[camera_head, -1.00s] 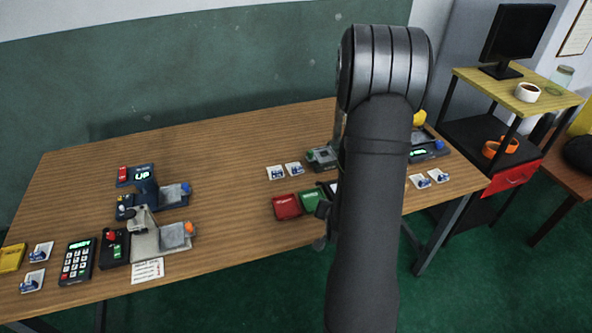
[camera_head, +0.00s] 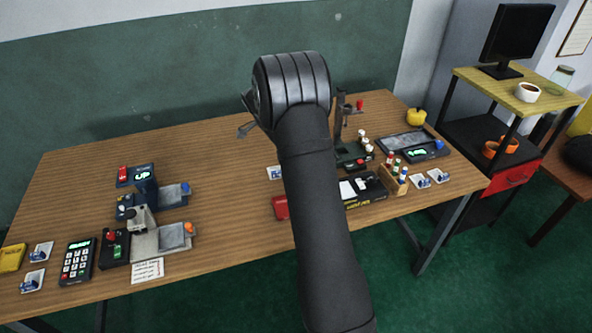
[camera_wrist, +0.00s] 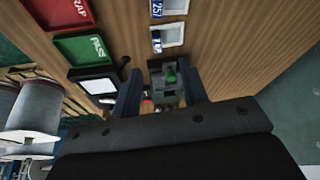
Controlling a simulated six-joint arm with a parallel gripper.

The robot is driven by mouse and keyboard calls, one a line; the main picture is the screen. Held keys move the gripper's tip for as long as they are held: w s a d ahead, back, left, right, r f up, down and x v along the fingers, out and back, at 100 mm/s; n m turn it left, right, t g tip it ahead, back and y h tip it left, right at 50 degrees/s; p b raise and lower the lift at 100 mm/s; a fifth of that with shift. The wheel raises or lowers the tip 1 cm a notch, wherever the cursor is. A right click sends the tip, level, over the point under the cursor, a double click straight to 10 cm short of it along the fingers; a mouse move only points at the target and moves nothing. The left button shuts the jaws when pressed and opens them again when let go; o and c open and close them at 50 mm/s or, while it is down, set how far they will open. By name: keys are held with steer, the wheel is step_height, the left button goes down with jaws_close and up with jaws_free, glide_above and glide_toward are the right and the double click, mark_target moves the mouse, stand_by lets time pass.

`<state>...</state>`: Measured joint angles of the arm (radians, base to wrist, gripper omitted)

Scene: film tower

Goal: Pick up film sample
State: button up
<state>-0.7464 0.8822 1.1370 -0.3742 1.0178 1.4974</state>
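I cannot pick out the film sample for certain. A black tray with pale white squares (camera_head: 348,190) lies near the table's front edge, right of my arm in the head view. A pale square in a black frame (camera_wrist: 97,86) shows left of my gripper in the wrist view. My gripper (camera_wrist: 162,92) is open, its two dark blue fingers wide apart. A dark grey device with a green knob (camera_wrist: 169,78) shows between and beyond the fingers. I see nothing held. In the head view the fingers are mostly hidden behind my wrist.
A red scrap tray (camera_wrist: 65,14) and a green tray (camera_wrist: 83,48) lie left, with small white trays (camera_wrist: 168,36) above. A wooden bottle rack (camera_head: 393,181) and an upright stand (camera_head: 340,120) are right of my arm. The table's left-middle (camera_head: 220,165) is clear.

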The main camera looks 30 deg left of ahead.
step_height(320, 180, up, 4)
steer(key=a+f+m+h, duration=0.1)
steer(key=a+m, duration=0.1)
steer(key=x, duration=1.1)
steer(key=shift+s+d+f, duration=0.1)
steer(key=shift+s+d, duration=0.15)
steer(key=shift+d, duration=0.15)
steer(key=shift+d+x, duration=0.2)
steer(key=shift+x, duration=1.15)
steer(key=shift+d+x, duration=0.2)
steer(key=shift+x, duration=1.15)
steer(key=shift+w, duration=0.1)
jaws_close()
